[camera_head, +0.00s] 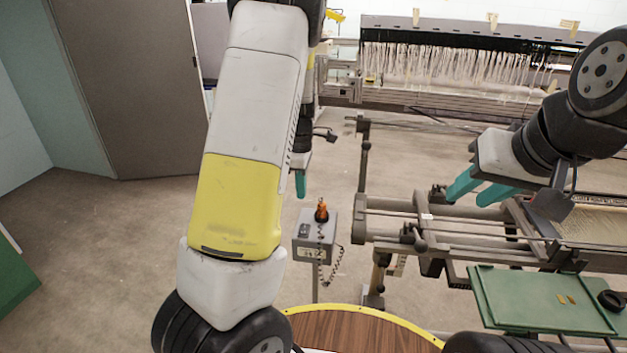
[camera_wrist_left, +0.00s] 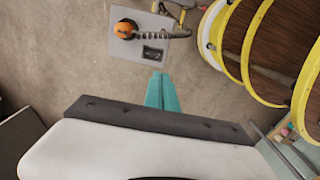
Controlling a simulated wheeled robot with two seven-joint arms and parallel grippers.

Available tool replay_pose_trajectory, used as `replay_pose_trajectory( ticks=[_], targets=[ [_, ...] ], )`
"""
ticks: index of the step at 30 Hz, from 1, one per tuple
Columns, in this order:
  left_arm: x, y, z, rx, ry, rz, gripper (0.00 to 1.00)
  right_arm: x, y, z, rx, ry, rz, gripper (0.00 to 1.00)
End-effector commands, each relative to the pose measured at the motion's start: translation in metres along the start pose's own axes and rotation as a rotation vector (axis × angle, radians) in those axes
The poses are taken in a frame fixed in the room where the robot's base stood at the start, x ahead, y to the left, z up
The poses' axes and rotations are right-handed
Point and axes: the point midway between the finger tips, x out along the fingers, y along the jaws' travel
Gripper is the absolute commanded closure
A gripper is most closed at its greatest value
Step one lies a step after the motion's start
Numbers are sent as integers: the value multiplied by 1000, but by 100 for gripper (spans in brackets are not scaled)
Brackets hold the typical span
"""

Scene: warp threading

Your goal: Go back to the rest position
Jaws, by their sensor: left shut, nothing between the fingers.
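My left gripper (camera_head: 300,182) is mostly hidden behind my raised left arm. Its teal fingers hang down in free air, left of the loom frame. In the left wrist view the fingers (camera_wrist_left: 162,92) lie together, shut and empty, above bare floor. My right gripper (camera_head: 478,192) is at the right, its two teal fingers pointing down-left with a gap between them. It hangs over the rails of the loom frame (camera_head: 390,203), and I see nothing held in it.
A grey control box (camera_head: 303,232) with an orange knob (camera_head: 321,211) and coiled cord stands on a post. A green tray (camera_head: 530,305) is at lower right, a yellow-rimmed wooden surface (camera_head: 365,330) at the bottom. A machine with white threads (camera_head: 450,62) stands behind.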

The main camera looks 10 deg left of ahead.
Motion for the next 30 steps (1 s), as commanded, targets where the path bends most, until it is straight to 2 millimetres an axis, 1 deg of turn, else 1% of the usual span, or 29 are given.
replay_pose_trajectory(
  ticks=[2,5,8,11,12,15,17,21,23,27,30],
  targets=[
    [-1,0,0,3,-2,1,100,0,0,0,0,0,0,64],
    [-9,-4,2,33,-21,12,100,0,0,0,0,0,0,64],
    [-29,-14,7,120,-63,40,100,0,0,0,0,0,0,64],
    [-58,-32,14,260,-112,90,100,0,0,0,0,0,0,64],
    [-70,-40,16,324,-130,115,100,0,0,0,0,0,0,64],
    [-100,-62,23,490,-157,183,100,0,0,0,0,0,0,64],
    [-116,-76,26,589,-163,227,100,0,0,0,0,0,0,64],
    [-152,-111,32,826,-144,334,100,0,0,0,0,0,0,64],
    [-165,-127,34,927,-122,379,100,0,0,0,0,0,0,64],
    [-190,-165,37,1164,-36,477,100,0,0,0,0,0,0,64],
    [-202,-192,38,1323,49,530,100,0,0,0,0,0,0,64]
  ],
)
